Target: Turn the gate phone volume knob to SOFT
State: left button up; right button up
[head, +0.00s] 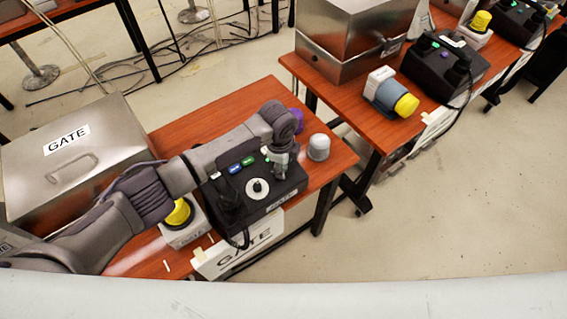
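The gate phone (275,203) is a black box on the near wooden table, with blue and green labels on top. A round white dial with a black knob (257,188) sits on its top; I cannot read the dial marks or the knob's setting. My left arm reaches across from the left, partly hiding the phone's back and left side. My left gripper (280,174) points down over the phone's right part, to the right of the dial and apart from the knob. Its fingers are too small to tell open from shut. My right gripper is out of view.
A metal box marked GATE (70,165) stands at the table's left. A yellow button (179,212) is left of the phone. A grey dome (319,147) and a purple object (297,114) stand right and behind. A second table (345,102) holds another black phone (445,69).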

pick_arm(q)
jog(key=shift+r, duration=0.15)
notch_tip(320, 180, up, 12)
jog(key=s, duration=0.1)
jog(key=shift+a, duration=0.4)
jog(key=shift+s+f, duration=0.1)
jog(key=shift+f, duration=0.1)
